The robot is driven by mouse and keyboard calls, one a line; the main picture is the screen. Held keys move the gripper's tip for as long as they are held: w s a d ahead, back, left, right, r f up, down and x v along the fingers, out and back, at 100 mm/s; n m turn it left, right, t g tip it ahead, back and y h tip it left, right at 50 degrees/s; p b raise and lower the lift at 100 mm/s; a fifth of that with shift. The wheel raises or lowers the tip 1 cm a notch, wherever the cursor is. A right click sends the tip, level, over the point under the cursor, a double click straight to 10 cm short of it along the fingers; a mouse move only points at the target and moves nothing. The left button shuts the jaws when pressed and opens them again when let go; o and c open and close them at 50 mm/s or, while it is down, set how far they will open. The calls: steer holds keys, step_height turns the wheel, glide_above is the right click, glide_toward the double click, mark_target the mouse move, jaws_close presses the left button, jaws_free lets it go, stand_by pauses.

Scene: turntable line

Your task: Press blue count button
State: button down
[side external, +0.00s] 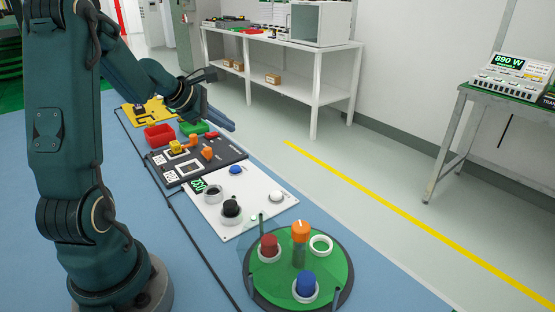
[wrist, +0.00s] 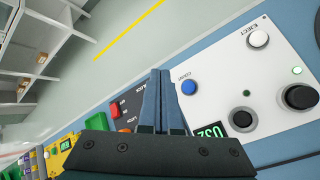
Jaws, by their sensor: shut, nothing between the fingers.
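The blue count button (side external: 235,169) is a small round button on a white panel (side external: 252,205). In the wrist view the blue button (wrist: 188,87) shows just right of the finger tips, with small lettering beside it. My gripper (side external: 228,126) is shut and empty, in the air beyond the panel's far end and apart from the button. In the wrist view my gripper (wrist: 160,75) points up the picture, its blue-grey fingers together. The panel also bears a white button (side external: 276,196), a black knob (side external: 231,208) and a lit green display (side external: 199,186).
A dark board (side external: 180,173) with orange and yellow pieces lies beyond the panel, with red (side external: 159,135) and green (side external: 193,128) bins behind it. A round green turntable (side external: 272,287) with red, orange and blue-topped items stands in front.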

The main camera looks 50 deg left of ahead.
mark_target(231, 169)
steer(key=shift+f, duration=4.4)
steer(key=shift+f, duration=0.4)
steer(key=shift+f, duration=0.45)
steer(key=shift+r, duration=0.9)
